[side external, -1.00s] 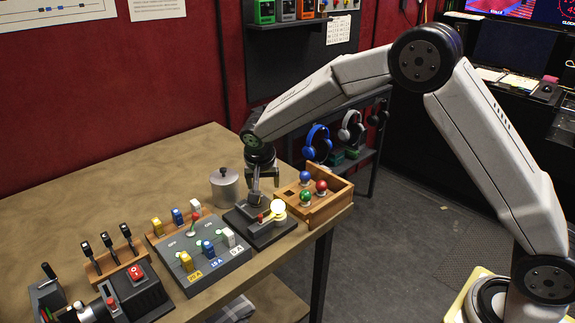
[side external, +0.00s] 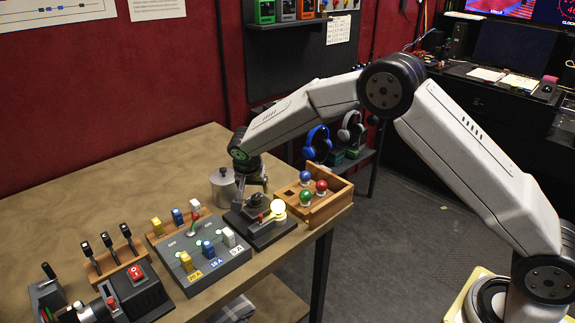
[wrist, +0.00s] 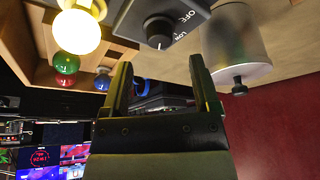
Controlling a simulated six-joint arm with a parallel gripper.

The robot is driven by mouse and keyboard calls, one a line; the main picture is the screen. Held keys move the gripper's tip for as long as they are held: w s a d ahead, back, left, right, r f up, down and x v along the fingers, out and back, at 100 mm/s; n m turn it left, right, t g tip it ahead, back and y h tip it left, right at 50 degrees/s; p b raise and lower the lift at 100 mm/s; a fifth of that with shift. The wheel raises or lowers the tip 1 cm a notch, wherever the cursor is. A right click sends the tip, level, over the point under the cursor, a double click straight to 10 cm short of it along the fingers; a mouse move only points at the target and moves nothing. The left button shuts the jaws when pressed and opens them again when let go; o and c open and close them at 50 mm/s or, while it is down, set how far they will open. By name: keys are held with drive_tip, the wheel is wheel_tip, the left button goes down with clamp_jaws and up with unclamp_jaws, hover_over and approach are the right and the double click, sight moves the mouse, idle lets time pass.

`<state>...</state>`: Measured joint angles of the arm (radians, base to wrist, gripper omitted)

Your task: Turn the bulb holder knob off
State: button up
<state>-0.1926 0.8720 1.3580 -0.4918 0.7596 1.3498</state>
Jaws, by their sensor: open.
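The bulb holder (side external: 272,236) is a dark box near the right end of the table. Its bulb (side external: 278,206) is lit yellow-white; it also shows in the wrist view (wrist: 77,32). The round black knob (wrist: 158,31) sits on the holder, beside "OFF" and "ON" labels. My gripper (wrist: 161,66) is open and empty, its two fingers apart. In the side view, my gripper (side external: 251,190) is low over the holder, close to the knob. In the wrist view the knob lies beyond the gap between the fingertips. Contact cannot be told.
A metal canister (side external: 222,187) stands just left of the holder. A wooden box (side external: 329,207) with coloured bulbs is to the right, near the table edge. A grey switch panel (side external: 212,262) and black levers (side external: 107,242) are further left.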

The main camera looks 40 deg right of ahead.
sight(256, 197)
drive_tip(key=shift+x, duration=2.2)
clamp_jaws()
